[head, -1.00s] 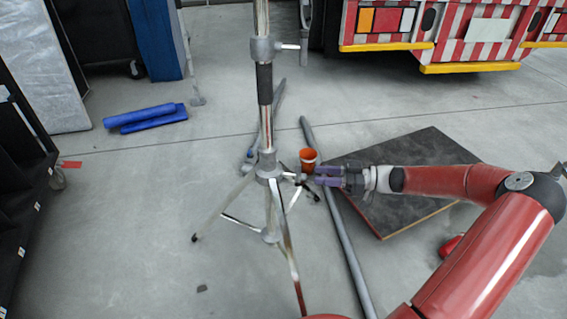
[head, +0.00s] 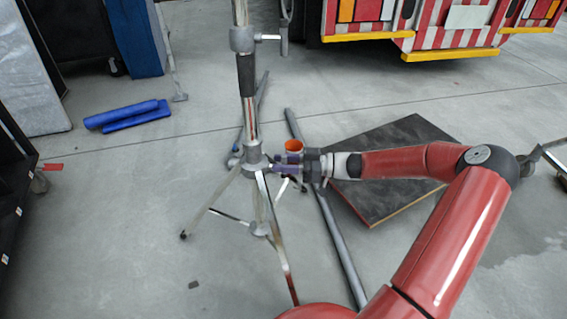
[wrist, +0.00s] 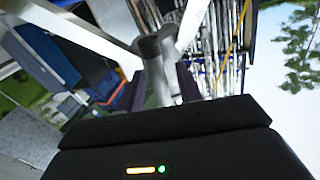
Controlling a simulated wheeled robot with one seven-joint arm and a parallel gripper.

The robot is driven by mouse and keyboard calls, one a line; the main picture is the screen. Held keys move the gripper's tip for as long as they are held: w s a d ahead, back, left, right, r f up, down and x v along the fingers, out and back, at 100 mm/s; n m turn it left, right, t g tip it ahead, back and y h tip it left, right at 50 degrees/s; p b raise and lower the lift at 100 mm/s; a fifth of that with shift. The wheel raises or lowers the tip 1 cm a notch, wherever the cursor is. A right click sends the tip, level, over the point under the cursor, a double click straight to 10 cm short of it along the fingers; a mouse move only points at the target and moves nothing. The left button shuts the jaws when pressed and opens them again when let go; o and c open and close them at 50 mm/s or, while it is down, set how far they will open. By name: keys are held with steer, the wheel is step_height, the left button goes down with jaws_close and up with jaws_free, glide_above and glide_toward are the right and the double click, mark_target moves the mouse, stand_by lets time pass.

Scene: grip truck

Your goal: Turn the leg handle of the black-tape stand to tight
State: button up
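The chrome stand with the black tape band (head: 246,76) stands upright on splayed legs. Its grey leg collar (head: 255,165) is low on the column, and the leg handle on its right side is mostly hidden by my gripper in the head view. My gripper (head: 285,166) has purple fingers and reaches the collar from the right. In the wrist view, a grey metal part of the collar or handle (wrist: 160,72) lies between the two fingers, close to the right one, with a gap on the left. I cannot tell whether they touch.
An orange cup (head: 294,146) is just behind my gripper. A grey pole (head: 330,225) and a dark board (head: 385,165) lie to the right. Blue rolls (head: 128,116) lie at the left. A red-and-white truck (head: 430,25) stands behind.

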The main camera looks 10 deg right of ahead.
jaws_close()
